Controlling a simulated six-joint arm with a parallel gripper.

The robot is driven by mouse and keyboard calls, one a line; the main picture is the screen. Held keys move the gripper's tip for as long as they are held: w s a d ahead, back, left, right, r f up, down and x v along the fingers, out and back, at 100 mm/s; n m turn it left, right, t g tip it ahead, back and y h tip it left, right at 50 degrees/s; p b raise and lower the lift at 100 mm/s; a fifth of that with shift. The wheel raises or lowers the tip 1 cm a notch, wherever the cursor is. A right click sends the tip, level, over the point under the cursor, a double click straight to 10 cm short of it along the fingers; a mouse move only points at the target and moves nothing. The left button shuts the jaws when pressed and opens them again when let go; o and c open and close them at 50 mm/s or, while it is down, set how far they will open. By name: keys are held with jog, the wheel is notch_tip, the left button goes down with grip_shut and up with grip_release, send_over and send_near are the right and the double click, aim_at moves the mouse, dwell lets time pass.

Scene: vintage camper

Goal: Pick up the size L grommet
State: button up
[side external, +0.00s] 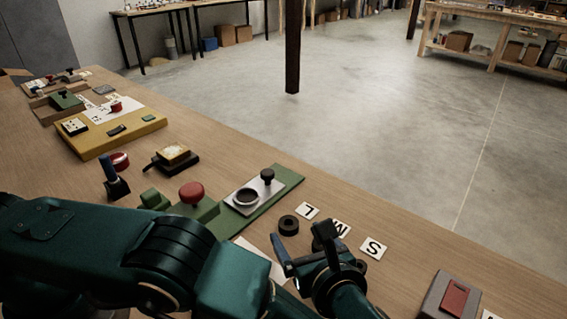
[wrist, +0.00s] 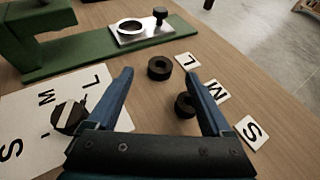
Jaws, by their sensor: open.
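The size L grommet is a black ring (side external: 288,225) lying flat on the wooden table beside the L card (side external: 307,210). In the wrist view the ring (wrist: 160,67) lies ahead of the fingertips, between their lines. My gripper (side external: 300,236) is open and empty, its fingers apart and not visibly touching the ring; it also shows in the wrist view (wrist: 158,76). A second black ring (wrist: 184,105) lies near the M card (wrist: 215,92), partly hidden by the right finger. The S card (wrist: 250,132) lies farther right; no ring is visible beside it.
A green press with a red knob (side external: 191,192) and a silver plate (side external: 266,188) stands left of the rings. A white lettered sheet (wrist: 20,102) with a dark round piece (wrist: 70,117) lies at left. A grey box with a red top (side external: 455,297) sits at right.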

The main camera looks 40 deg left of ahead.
aim_at(290, 226)
jog(key=shift+s+d+f, duration=0.15)
jog(key=shift+s+f, duration=0.05)
jog(key=shift+f, duration=0.05)
jog(key=shift+x, duration=2.45)
jog(key=shift+w+r, duration=0.1)
jog(key=shift+w, duration=0.05)
grip_shut()
